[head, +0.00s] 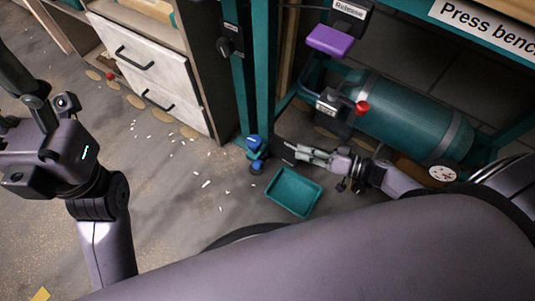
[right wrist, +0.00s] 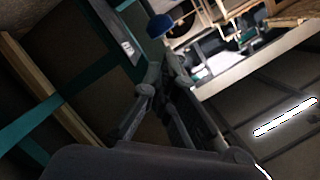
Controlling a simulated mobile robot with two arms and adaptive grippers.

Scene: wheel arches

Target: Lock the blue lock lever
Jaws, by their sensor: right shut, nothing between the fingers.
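The blue lock lever (head: 253,143) is at the foot of the teal bench post, low near the floor. A blue part also shows at the top of the right wrist view (right wrist: 166,26), just beyond the fingertips. My right gripper (head: 288,152) is shut and empty, a little to the right of the blue lever and pointing towards it. In the right wrist view its fingers (right wrist: 162,78) come together below the blue part. I cannot tell whether they touch it. My left gripper (head: 32,105) is at the far left, away from the lever, its finger gap unclear.
A teal tray (head: 293,192) lies on the floor below my right gripper. A green cylinder tank (head: 410,115) with a red knob (head: 362,107) and a purple pedal (head: 330,40) are to the right. White bits litter the floor near the drawer cabinet (head: 150,65).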

